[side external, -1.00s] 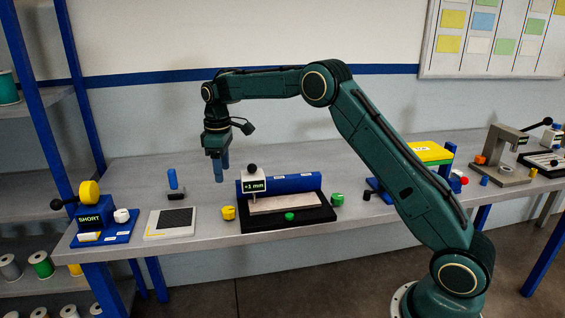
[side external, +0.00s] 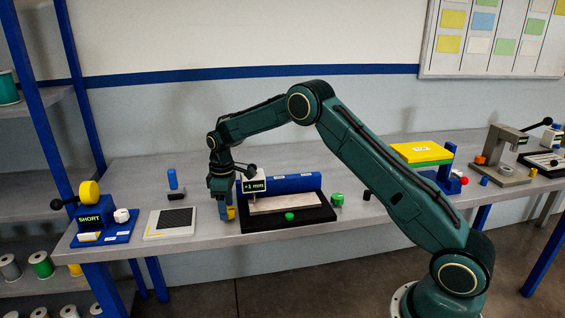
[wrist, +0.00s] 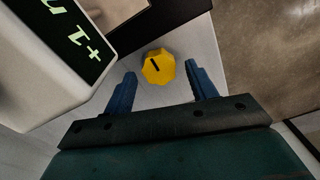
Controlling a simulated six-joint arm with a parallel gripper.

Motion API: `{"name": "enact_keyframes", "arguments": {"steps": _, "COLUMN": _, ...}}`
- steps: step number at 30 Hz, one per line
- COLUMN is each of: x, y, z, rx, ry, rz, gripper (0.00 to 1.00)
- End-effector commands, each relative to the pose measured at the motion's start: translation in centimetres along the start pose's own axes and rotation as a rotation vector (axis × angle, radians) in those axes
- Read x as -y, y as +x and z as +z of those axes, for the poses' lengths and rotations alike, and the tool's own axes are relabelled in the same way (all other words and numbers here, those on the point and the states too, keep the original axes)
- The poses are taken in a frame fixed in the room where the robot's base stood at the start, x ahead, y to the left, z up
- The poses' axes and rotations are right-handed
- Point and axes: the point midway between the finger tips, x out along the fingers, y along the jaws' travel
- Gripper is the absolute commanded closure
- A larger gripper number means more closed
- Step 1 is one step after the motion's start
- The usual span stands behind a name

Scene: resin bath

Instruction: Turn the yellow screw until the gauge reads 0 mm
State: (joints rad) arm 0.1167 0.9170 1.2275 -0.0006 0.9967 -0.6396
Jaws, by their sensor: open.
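The yellow screw (wrist: 158,67) is a faceted knob with a dark slot mark on top. In the wrist view it lies a little beyond and between the fingertips of my gripper (wrist: 158,78), which is open with a gap on both sides. In the side view my gripper (side external: 224,211) points down at the yellow screw (side external: 231,213), which is partly hidden behind the fingers. The gauge (side external: 254,185) reads +1 mm in the side view. It also shows upside down and partly cut off in the wrist view (wrist: 62,40).
The black tray (side external: 320,217) holds a pale plate (side external: 285,203), with a blue bar (side external: 295,183) behind. Green knobs stand at its front (side external: 290,216) and right (side external: 337,199). The scale-like pad (side external: 170,223) and the SHORT fixture (side external: 95,217) stand to the left.

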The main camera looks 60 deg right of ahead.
Motion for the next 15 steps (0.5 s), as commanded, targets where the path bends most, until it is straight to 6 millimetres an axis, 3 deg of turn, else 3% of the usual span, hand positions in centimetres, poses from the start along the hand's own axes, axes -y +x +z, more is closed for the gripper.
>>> {"name": "enact_keyframes", "arguments": {"steps": 11, "x": 0.01, "y": 0.44, "z": 0.02, "rx": 0.000, "ry": 0.000, "rz": 0.000, "gripper": 0.43}}
{"name": "enact_keyframes", "arguments": {"steps": 15, "x": 0.01, "y": 0.43, "z": 0.02, "rx": 0.000, "ry": 0.000, "rz": 0.000, "gripper": 0.69}}
